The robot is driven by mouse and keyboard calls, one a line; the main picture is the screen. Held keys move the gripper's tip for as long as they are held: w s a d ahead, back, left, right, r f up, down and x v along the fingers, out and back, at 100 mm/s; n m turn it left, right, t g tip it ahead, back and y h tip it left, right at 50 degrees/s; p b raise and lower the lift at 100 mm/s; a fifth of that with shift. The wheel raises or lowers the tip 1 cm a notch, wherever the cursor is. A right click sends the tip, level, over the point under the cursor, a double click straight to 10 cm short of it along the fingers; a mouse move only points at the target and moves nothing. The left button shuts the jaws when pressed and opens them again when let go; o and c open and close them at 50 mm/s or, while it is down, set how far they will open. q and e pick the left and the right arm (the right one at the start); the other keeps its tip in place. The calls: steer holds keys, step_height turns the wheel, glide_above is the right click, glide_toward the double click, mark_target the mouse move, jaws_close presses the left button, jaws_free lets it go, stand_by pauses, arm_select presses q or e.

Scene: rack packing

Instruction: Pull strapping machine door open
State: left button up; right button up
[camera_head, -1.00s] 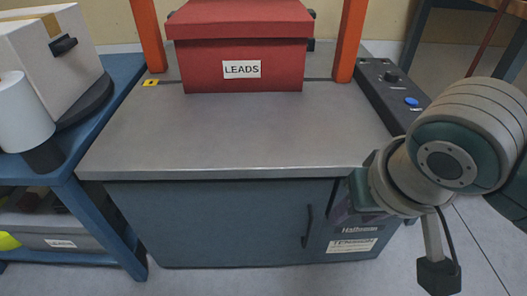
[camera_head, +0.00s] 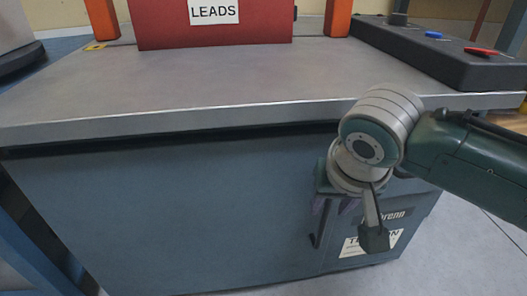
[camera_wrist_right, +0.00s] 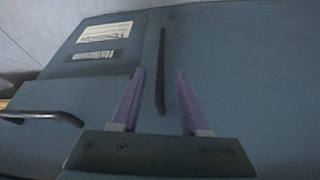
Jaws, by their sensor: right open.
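The strapping machine's blue-grey door (camera_head: 180,215) fills the front below the grey top and looks shut. Its dark upright bar handle (camera_head: 315,238) is partly hidden behind my right gripper. My right gripper (camera_head: 332,207) is in front of the door's right part, its purple fingers pointing at the handle. In the right wrist view, the open fingers (camera_wrist_right: 160,73) stand on either side of the handle (camera_wrist_right: 161,55), with gaps on both sides. I cannot tell whether the fingertips reach it in depth. My left gripper is not in view.
A red LEADS box (camera_head: 215,28) stands on the machine's grey top (camera_head: 200,85) between orange posts. A black control panel (camera_head: 440,52) with blue and red buttons is at the right. A dark side handle (camera_wrist_right: 45,116) shows in the wrist view. Floor is clear at the lower right.

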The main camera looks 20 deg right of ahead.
mark_target(327, 211)
arm_select(q)
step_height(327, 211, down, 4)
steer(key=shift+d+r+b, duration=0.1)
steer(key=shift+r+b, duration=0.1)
steer(key=shift+b, duration=1)
arm_select(e)
steer(key=x, duration=0.4)
steer(key=shift+w, duration=0.1)
steer(key=shift+c, duration=0.4)
jaws_close()
